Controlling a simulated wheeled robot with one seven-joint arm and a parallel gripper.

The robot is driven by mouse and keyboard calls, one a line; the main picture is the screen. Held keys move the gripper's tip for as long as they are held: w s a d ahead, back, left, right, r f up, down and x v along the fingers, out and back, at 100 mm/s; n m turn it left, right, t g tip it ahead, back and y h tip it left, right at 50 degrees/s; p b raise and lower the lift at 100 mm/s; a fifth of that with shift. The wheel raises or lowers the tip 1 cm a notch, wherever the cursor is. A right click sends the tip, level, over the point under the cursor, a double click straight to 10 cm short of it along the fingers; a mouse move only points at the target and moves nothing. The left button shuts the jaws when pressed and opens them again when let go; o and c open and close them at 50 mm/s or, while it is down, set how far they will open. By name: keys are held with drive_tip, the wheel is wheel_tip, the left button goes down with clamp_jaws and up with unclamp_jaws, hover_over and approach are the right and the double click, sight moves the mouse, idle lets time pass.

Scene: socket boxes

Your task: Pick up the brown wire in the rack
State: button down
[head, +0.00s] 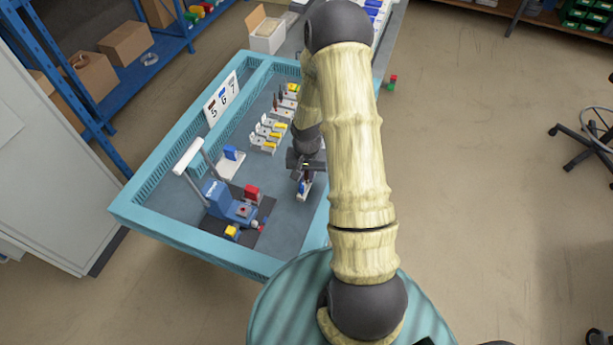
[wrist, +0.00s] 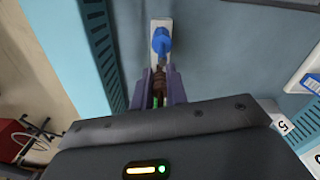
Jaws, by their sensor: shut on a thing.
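My gripper (wrist: 159,78) is shut on the brown wire (wrist: 158,87), which shows as a short brown piece between the two fingers in the wrist view. A blue holder (wrist: 161,42) on a white base plate (wrist: 161,24) stands just beyond the fingertips; I cannot tell whether the wire is clear of it. In the head view my gripper (head: 306,164) is over the right side of the blue-walled table, with a small white and blue piece (head: 305,187) just below it. The wire itself is too small to tell there.
On the table are a row of white socket boxes with yellow parts (head: 265,137), a blue device on a black mat (head: 232,210), a white and blue piece (head: 231,158) and a number sign (head: 221,99). The raised teal table rim (head: 190,243) borders the work area.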

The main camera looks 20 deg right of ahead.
sight(307, 173)
wheel_tip(307, 173, up, 9)
drive_tip(key=shift+r+b, duration=0.15)
drive_tip(key=shift+b, duration=0.4)
drive_tip(key=shift+s, duration=0.1)
idle(0.4)
